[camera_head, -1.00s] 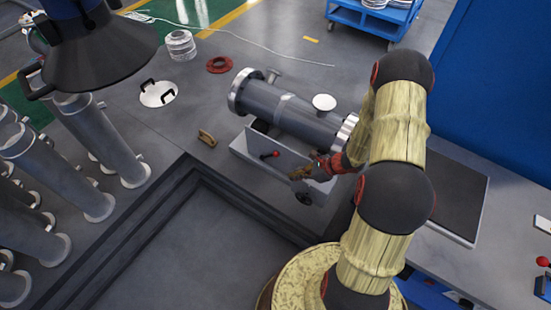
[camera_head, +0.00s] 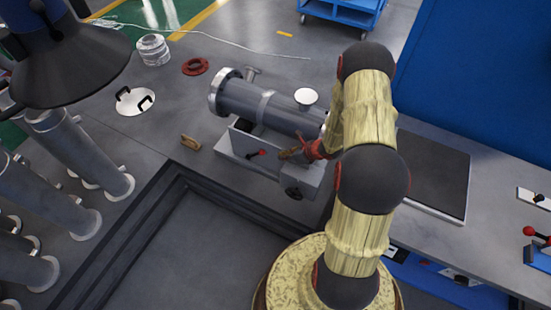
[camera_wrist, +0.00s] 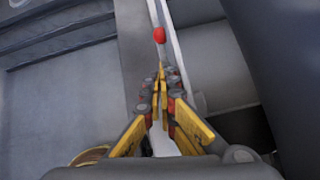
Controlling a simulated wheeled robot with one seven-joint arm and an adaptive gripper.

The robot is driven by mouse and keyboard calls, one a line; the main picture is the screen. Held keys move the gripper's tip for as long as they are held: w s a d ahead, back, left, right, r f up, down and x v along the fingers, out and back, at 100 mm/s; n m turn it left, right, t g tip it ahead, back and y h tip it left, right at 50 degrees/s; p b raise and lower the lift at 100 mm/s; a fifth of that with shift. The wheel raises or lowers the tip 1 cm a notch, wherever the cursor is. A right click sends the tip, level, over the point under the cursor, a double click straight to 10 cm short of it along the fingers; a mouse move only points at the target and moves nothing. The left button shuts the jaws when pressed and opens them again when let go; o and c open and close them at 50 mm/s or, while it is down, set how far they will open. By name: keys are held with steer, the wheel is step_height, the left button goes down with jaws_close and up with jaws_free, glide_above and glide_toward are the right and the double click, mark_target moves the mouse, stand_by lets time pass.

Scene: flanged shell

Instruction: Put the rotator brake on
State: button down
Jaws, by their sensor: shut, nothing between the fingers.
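The rotator (camera_head: 228,147) is a light grey base under a grey flanged shell (camera_head: 285,116). A small lever with a red knob (camera_head: 262,152), which may be the brake, is on its near side. The red knob (camera_wrist: 159,35) also shows in the wrist view, ahead of my fingertips and apart from them. My gripper (camera_head: 284,154) is shut and empty, just right of the knob in the head view. In the wrist view my gripper (camera_wrist: 160,70) has its yellow fingers together, pointing toward the knob. My arm hides the shell's right end.
A dark sunken pit (camera_head: 215,235) with stepped edges lies in front of the rotator. A tan block (camera_head: 190,142) lies left of it. Grey pipes (camera_head: 80,150) stand at left. A dark flat plate (camera_head: 435,175) lies at right. Another red-knobbed device (camera_head: 532,240) is at far right.

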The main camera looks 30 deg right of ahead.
mark_target(257, 154)
steer(key=b+x, duration=0.2)
steer(key=x, duration=0.7)
steer(key=shift+w+b, duration=0.2)
steer(key=shift+b, duration=0.1)
steer(key=shift+a, duration=0.1)
steer(key=shift+w+a+r+p, duration=0.15)
steer(key=shift+w+r+p, duration=0.15)
steer(key=shift+p, duration=0.5)
